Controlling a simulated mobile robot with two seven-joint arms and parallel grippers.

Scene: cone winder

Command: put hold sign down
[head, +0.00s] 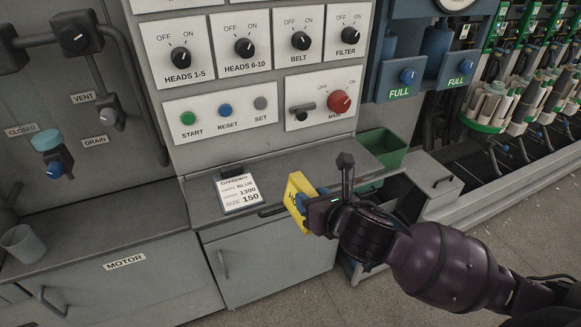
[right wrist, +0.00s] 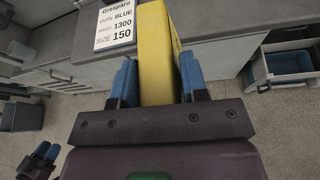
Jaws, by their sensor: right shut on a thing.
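The yellow hold sign (head: 297,203) is in my right gripper, at the front edge of the grey counter; only part of its lettering shows. My right gripper (head: 310,202) is shut on it. In the right wrist view the sign (right wrist: 156,50) stands between the blue fingers of that gripper (right wrist: 158,85) and reaches toward the counter. I cannot tell whether the sign touches the counter. What looks like my left gripper (right wrist: 38,158) shows at the lower left of the right wrist view, too small and dark to tell its jaws.
The grey counter (head: 195,212) holds a white card (head: 240,188) reading "Gresparo", left of the sign. A green bin (head: 382,150) stands to the right. The control panel (head: 225,113) rises behind. A grey cup (head: 22,243) stands at far left. Counter around the card is clear.

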